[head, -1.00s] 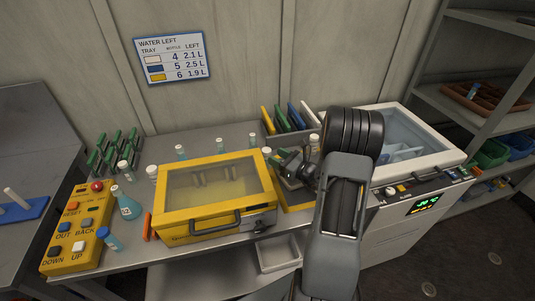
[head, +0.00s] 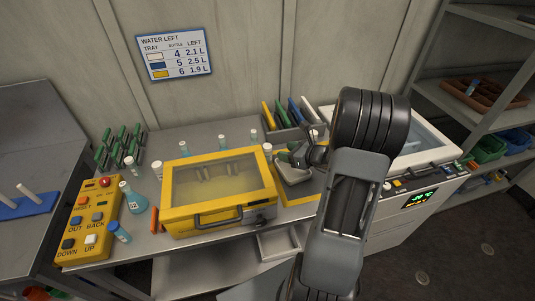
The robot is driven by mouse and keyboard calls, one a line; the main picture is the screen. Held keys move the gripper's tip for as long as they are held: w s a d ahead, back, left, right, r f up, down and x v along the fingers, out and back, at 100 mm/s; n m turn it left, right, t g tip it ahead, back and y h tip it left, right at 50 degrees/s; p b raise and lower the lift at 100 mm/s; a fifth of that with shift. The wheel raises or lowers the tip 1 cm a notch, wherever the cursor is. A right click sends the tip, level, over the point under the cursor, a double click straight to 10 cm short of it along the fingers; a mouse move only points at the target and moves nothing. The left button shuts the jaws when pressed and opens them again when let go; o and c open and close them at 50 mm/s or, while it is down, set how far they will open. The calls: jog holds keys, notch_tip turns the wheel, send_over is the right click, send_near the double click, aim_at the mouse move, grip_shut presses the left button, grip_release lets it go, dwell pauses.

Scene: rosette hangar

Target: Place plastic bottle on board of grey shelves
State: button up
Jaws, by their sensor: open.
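Several small bottles with white or blue caps stand on the metal bench, among them one at the left (head: 157,171), one behind the yellow box (head: 223,142) and one at its back right corner (head: 268,152). A blue-capped bottle (head: 120,233) leans or lies by the yellow button panel. I cannot tell which is the plastic bottle. The grey shelves (head: 460,95) stand at the right; their boards are partly cut off by the frame. My gripper (head: 287,160) is open, low over a small grey dish right of the yellow box. My arm hides part of the bench there.
A yellow lidded box (head: 220,190) fills the bench's middle. A white lidded machine (head: 420,135) stands right of my arm. A brown tray (head: 485,94) holding a bottle sits on a shelf board, with green and blue bins (head: 515,141) below.

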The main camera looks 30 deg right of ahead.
aim_at(271, 148)
jog(key=shift+p+x, duration=0.9)
jog(key=shift+x, duration=4.15)
jog(key=shift+r, duration=0.15)
jog(key=c, duration=0.8)
jog(key=shift+o, duration=0.2)
jog(key=shift+r, duration=0.1)
